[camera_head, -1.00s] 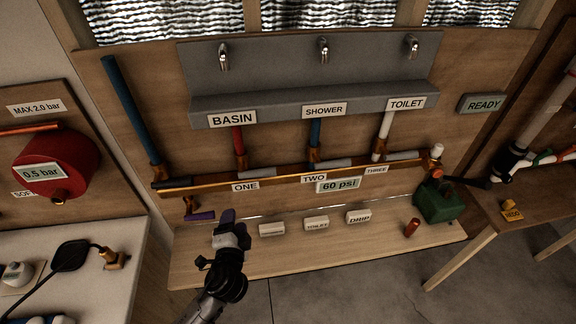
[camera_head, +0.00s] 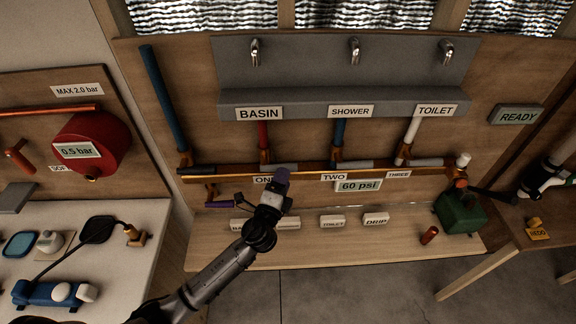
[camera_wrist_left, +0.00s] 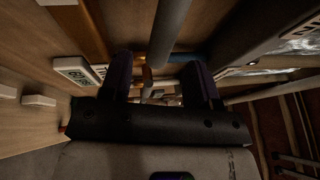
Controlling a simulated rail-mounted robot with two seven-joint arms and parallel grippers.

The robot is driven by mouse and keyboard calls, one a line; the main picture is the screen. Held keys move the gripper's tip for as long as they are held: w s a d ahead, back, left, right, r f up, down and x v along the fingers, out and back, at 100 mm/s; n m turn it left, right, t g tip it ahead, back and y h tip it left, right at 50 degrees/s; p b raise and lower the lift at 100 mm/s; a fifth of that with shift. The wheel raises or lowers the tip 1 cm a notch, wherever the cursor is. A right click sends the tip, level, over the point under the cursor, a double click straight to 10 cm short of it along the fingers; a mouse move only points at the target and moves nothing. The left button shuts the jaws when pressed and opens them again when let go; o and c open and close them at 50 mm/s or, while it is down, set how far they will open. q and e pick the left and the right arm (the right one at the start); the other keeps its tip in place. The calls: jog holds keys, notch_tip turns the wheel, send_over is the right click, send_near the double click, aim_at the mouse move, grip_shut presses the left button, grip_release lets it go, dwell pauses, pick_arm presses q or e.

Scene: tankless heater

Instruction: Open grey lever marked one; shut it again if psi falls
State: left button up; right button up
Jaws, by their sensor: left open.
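The sign ONE (camera_head: 263,180) is partly covered by my left gripper (camera_head: 281,178). The grey lever by it is mostly hidden behind the gripper in the head view. In the left wrist view a grey bar (camera_wrist_left: 170,32), which looks like that lever, reaches in from the top, between the two dark fingers (camera_wrist_left: 160,85) of the open left gripper. I cannot tell whether they touch it. The pressure display (camera_head: 358,186) reads 60 psi.
Signs TWO (camera_head: 333,177) and THREE (camera_head: 398,174) sit right of ONE, with grey levers (camera_head: 352,163) and (camera_head: 427,161) above. A purple handle (camera_head: 219,204) hangs to the left. A green pump (camera_head: 460,212) stands on the bench's right. A READY panel (camera_head: 517,115) is at right.

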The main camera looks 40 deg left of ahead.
pick_arm(q)
jog(key=shift+x, duration=2.3)
jog(key=shift+c, duration=0.4)
grip_shut()
